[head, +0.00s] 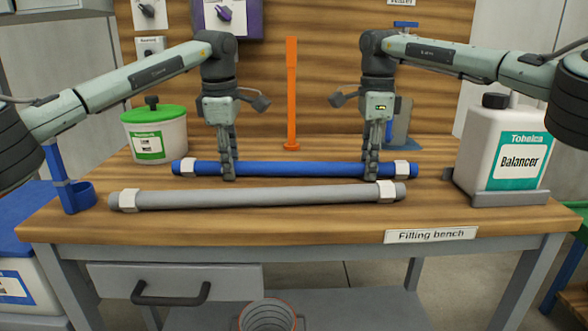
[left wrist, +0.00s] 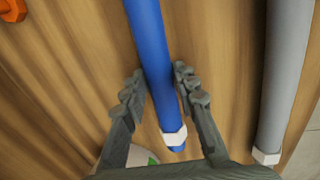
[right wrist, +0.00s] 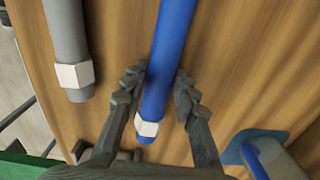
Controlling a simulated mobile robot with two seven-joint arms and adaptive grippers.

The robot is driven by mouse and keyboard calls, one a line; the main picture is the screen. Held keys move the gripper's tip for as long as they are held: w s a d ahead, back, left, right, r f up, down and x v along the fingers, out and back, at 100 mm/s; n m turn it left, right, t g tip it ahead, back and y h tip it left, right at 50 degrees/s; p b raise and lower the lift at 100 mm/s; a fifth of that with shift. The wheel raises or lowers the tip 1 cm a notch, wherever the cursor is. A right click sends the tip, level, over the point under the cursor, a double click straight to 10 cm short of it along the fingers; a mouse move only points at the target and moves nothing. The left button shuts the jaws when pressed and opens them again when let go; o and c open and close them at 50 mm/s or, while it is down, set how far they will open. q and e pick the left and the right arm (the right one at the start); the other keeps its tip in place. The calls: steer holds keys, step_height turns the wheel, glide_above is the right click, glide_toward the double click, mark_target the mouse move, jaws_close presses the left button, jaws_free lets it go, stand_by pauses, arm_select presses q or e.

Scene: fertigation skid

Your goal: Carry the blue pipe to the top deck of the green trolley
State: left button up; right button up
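The blue pipe (head: 290,169) with white end collars lies across the bench behind a grey pipe. My left gripper (head: 229,172) is lowered over its left part. In the left wrist view its open fingers (left wrist: 160,72) straddle the pipe with a slight gap. My right gripper (head: 372,170) is lowered near its right collar. In the right wrist view its open fingers (right wrist: 162,72) also straddle the pipe (right wrist: 170,50) with a slight gap. A green edge at the far right (head: 580,210), likely the green trolley, is mostly cut off; its top deck is hardly visible.
The grey pipe (head: 260,197) lies in front along the bench (head: 300,223). A green-lidded tub (head: 155,134) stands left, a white Balancer canister (head: 505,150) right. An orange upright (head: 291,95) stands behind the blue pipe. A blue holder (head: 72,190) is at the left edge.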

arm_select(q)
jaws_close()
arm_select(e)
jaws_close()
arm_select(q)
steer(key=shift+r, duration=0.15)
arm_select(e)
steer(key=shift+r, duration=0.15)
